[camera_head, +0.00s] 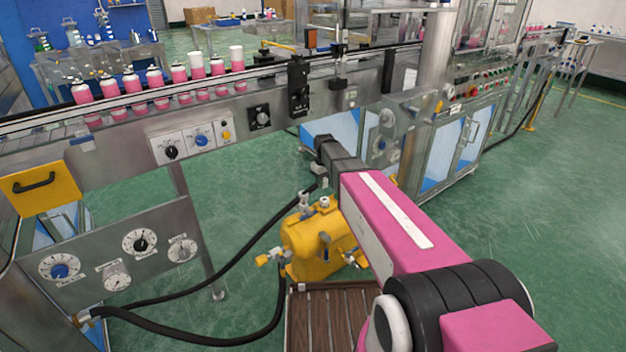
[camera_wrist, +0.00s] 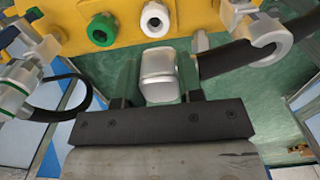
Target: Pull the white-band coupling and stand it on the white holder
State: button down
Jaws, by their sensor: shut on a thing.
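My gripper (camera_head: 322,172) is above the yellow tank (camera_head: 312,236). In the wrist view my gripper (camera_wrist: 160,82) is shut on a pale grey metal coupling (camera_wrist: 159,78), one finger on each side. A black hose (camera_wrist: 228,60) runs off to the right behind the right finger. I cannot make out a white band on the coupling; the fingers hide part of it. The white holder (camera_wrist: 155,19), a ring with a dark centre, is on the yellow surface just beyond the coupling. The coupling appears apart from this holder.
A green holder (camera_wrist: 102,29) is left of the white one. Metal valve fittings stand at left (camera_wrist: 28,40) and right (camera_wrist: 258,32). In the head view, black hoses (camera_head: 200,335) loop from the left panel (camera_head: 120,255). A conveyor (camera_head: 200,95) with pink cans runs behind.

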jog(key=shift+w+d+f, duration=0.15)
jog(key=shift+d+f, duration=0.15)
jog(key=shift+f, duration=2.75)
jog(key=shift+f, duration=0.55)
dwell(0.6)
jog(key=c, duration=0.7)
grip_release()
jog(key=shift+r, duration=0.1)
notch_tip(320, 180, up, 10)
jog(key=shift+r, duration=0.25)
jog(key=s+d+f+m, duration=0.1)
jog(key=s+d+m, duration=0.1)
jog(key=s, duration=0.6)
jog(key=s+d+f+m, duration=0.1)
jog(key=s+d, duration=0.3)
jog(key=s, duration=0.4)
jog(key=s+d+f+m, duration=0.2)
jog(key=s+d+m, duration=0.1)
jog(key=s, duration=0.5)
jog(key=shift+s+d+m, duration=0.35)
jog(key=shift+d+m, duration=0.05)
jog(key=shift+d, duration=0.15)
